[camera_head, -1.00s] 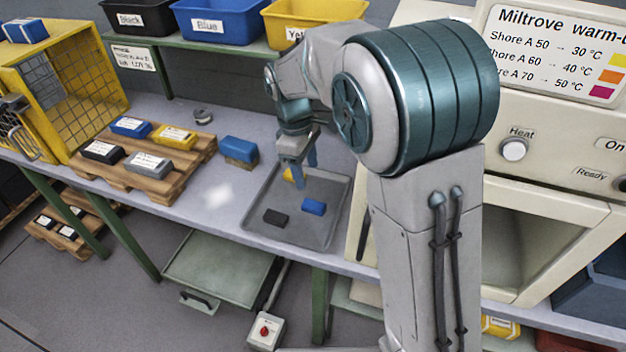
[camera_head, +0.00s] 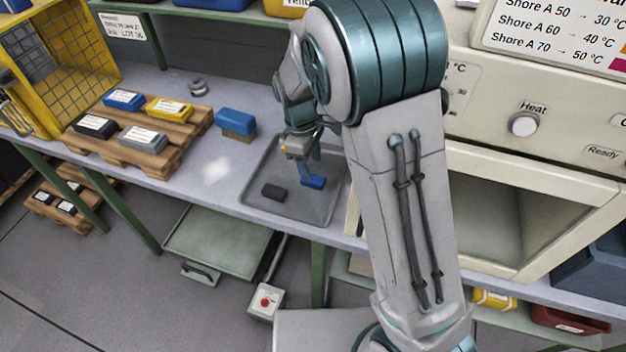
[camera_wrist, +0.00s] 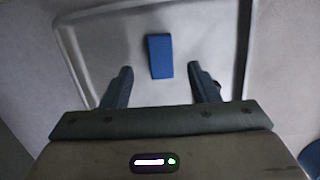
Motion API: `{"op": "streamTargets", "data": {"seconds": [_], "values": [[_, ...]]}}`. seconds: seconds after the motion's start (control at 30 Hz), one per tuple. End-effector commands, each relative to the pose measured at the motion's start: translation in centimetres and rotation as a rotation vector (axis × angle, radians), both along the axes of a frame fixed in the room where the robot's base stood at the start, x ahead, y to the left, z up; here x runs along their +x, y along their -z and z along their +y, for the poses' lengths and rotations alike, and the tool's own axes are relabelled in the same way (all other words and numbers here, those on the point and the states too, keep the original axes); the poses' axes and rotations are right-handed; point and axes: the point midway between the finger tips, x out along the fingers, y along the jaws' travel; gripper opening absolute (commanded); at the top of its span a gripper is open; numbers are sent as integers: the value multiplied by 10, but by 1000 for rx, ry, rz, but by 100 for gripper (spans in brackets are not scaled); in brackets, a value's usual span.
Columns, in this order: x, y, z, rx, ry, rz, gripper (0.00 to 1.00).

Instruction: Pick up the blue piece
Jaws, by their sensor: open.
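The blue piece (camera_head: 313,182) is a small flat block lying on the grey tray (camera_head: 290,212), right of a black piece (camera_head: 273,191). In the wrist view the blue piece (camera_wrist: 160,56) lies lengthwise in front of my gripper (camera_wrist: 160,75), centred between the two fingers, with a gap on each side. My gripper (camera_head: 305,170) is open and reaches down over the tray beside the blue piece in the head view. One finger partly covers the piece there. I cannot tell the exact height of the fingertips.
The wooden pallet (camera_head: 165,160) with labelled blocks and a blue block (camera_head: 235,121) on a brown one stand left of the tray. The cream machine (camera_head: 530,190) stands to the right.

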Motion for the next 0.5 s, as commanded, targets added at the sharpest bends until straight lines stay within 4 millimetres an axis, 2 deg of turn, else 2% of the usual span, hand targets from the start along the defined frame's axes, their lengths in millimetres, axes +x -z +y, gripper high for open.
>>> {"op": "streamTargets", "data": {"seconds": [0.23, 0.5], "values": [[-3, 37, -3, -3, 0, 3, 55], [-3, 46, -4, -1, -1, 1, 55]]}}
